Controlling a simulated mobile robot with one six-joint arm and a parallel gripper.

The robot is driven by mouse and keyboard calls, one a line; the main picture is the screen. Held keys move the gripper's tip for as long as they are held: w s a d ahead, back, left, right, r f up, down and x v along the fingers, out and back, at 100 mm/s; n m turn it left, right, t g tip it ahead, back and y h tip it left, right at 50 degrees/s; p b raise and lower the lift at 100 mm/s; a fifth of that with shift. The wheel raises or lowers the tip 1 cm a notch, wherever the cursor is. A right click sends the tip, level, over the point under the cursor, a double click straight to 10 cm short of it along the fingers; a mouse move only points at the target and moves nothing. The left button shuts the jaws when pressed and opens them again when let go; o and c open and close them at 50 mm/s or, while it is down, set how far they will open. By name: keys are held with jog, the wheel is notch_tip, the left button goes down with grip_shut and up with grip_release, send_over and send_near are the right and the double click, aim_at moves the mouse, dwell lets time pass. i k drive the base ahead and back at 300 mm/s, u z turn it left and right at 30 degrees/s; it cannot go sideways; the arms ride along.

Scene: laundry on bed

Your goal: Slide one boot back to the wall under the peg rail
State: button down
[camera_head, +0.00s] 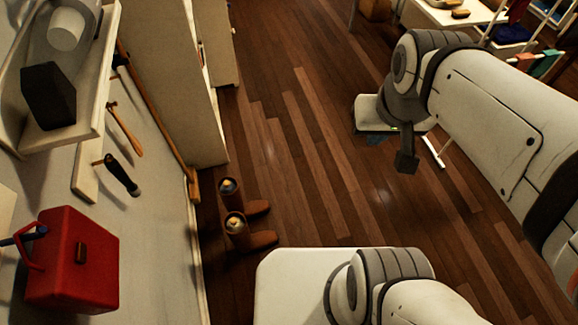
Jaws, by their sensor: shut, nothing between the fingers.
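Two brown boots stand side by side on the wooden floor at the foot of the left wall, toes pointing right. The farther boot (233,194) and the nearer boot (241,234) each show a pale spot inside the open top. The nearer boot sits slightly farther right. A narrow strip of floor shows between the boots and the wall. The peg rail (91,165) is on the wall above, seen steeply from overhead. My gripper (406,162) is shut and empty, well to the right of the boots, apart from them. Its fingertips are small and partly hidden by the wrist.
A red box (75,262), a hammer (125,130) and a dark-handled tool (122,176) hang at the left wall. A tall pale cabinet (175,80) stands beyond the boots. Floor between boots and gripper is clear. A white table (440,14) stands at the back right.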

aim_at(244, 243)
jog(key=z, duration=0.15)
jog(key=k, duration=1.05)
jog(key=u, duration=0.65)
jog(key=i, duration=1)
